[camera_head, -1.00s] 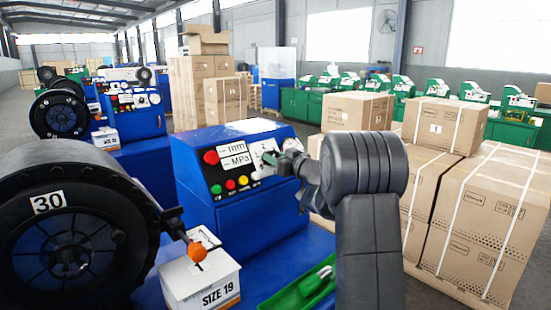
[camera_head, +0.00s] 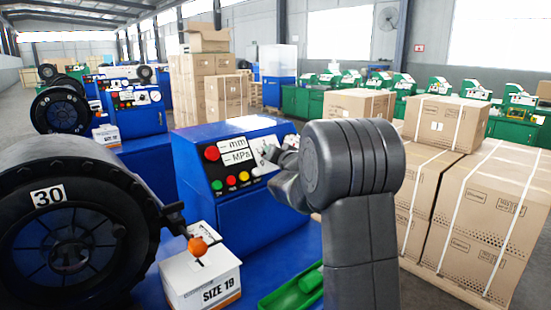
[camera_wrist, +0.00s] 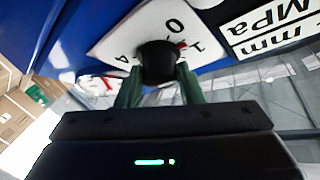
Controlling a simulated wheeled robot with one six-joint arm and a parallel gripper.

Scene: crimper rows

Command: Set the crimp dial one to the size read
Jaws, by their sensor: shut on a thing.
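The crimp dial is a white plate (camera_wrist: 122,45) with a black knob (camera_wrist: 160,60) on a blue machine. In the wrist view the figures 0, 1 and 4 show around the knob, and a small red mark sits at its side near the 1. My gripper (camera_wrist: 159,74) has its green fingers shut on the knob, one on each side. In the head view my arm hides most of the dial and the fingers. A white box (camera_head: 207,283) marked SIZE 19 stands at the left front of the machine (camera_head: 245,205).
A black reel (camera_head: 62,235) labelled 30, with an orange ball on a lever (camera_head: 197,246), stands at the left. A green tray (camera_head: 290,292) lies in front of the machine. Strapped cartons (camera_head: 480,215) stack at the right.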

